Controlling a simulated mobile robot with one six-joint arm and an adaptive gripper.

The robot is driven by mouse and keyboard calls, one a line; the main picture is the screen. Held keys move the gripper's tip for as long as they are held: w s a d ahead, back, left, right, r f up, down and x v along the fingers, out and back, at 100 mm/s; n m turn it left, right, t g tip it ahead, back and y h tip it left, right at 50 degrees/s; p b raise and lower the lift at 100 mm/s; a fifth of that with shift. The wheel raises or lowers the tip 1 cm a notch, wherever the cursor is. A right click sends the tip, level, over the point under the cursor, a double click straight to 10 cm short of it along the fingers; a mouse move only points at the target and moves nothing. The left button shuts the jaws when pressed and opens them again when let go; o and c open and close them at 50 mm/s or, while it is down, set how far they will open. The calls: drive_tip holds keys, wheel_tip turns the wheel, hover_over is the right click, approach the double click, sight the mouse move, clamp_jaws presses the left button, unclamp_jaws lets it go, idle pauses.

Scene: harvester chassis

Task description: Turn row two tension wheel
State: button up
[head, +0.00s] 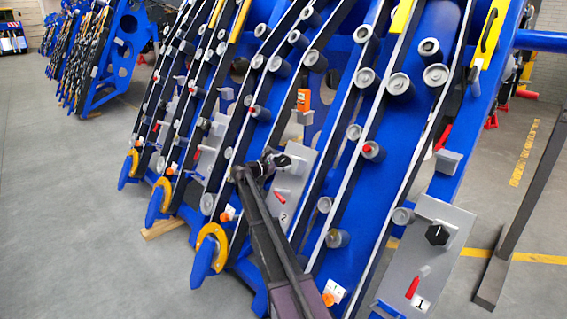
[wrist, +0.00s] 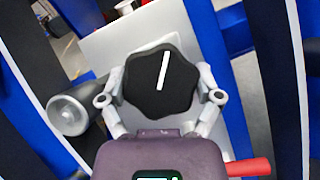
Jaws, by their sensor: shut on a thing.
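The row two tension wheel (wrist: 150,88) is a black lobed knob with a white line across its face, tilted a little right of upright in the wrist view. It sits on a grey plate (wrist: 112,44). In the head view the plate marked 2 (head: 290,210) stands in the middle, with my arm reaching up to its top. My gripper (wrist: 162,82) has one grey finger on each side of the wheel and is shut on it. In the head view my gripper (head: 272,164) largely hides the wheel.
A red-handled lever (wrist: 248,167) is close below right of my gripper. A grey roller (wrist: 70,115) is close at left. In the head view, plate 1 with its own black knob (head: 437,234) stands at right. Blue slanted frames with black-and-white belts surround the arm. Floor at left is clear.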

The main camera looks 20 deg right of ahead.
sight(280, 163)
drive_tip(key=shift+d, duration=0.1)
idle(0.3)
drive_tip(key=o, duration=0.9)
drive_tip(key=shift+s+a, duration=0.2)
drive_tip(key=shift+a, duration=1.05)
drive_tip(key=shift+s+a, duration=0.15)
drive_tip(key=shift+a, duration=1.15)
drive_tip(key=shift+s+a, duration=0.2)
drive_tip(key=shift+a, duration=1.05)
